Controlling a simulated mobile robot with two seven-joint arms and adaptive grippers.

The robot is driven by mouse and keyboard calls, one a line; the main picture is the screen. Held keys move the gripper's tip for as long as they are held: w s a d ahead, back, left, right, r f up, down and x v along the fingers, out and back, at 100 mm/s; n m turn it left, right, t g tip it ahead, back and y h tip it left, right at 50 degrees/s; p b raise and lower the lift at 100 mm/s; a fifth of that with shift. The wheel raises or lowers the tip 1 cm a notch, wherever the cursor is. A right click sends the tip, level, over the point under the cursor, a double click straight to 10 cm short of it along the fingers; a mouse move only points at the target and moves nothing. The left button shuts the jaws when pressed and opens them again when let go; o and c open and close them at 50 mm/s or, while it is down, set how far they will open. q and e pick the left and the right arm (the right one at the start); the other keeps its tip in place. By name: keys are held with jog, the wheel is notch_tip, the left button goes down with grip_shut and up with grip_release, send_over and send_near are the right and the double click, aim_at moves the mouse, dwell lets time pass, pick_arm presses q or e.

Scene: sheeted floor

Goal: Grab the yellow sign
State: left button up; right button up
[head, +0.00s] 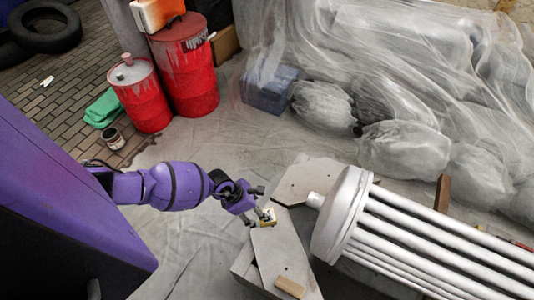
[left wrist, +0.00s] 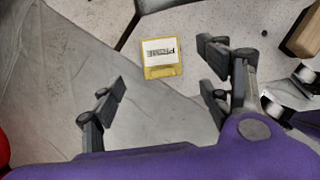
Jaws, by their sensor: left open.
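The yellow sign (left wrist: 161,71) is a small block with a yellow edge and a white face bearing dark print. In the left wrist view it lies on a grey board, just beyond and between my spread fingers. In the head view the yellow sign (head: 267,215) sits on the grey board (head: 278,246), right at the tips of my left gripper (head: 257,209). My left gripper (left wrist: 165,95) is open, with nothing between its fingers. The fingers partly cover the sign in the head view. My right gripper is not in view.
A large white ribbed cylinder (head: 430,235) lies just right of the sign. A small wooden block (head: 290,287) is on the board's near end. Red drums (head: 185,70) stand at the back left. Plastic-covered bundles (head: 405,148) fill the back right. Sheeted floor (head: 225,140) is open behind the arm.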

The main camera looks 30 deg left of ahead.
pick_arm(q)
jog(key=shift+m, duration=0.4)
jog(key=b+x, duration=0.1)
jog(key=x, duration=0.3)
jog(key=b+x, duration=0.2)
jog(key=x, duration=0.2)
jog(key=shift+s+a, duration=0.15)
jog(key=shift+s, duration=0.1)
jog(key=c, duration=1.3)
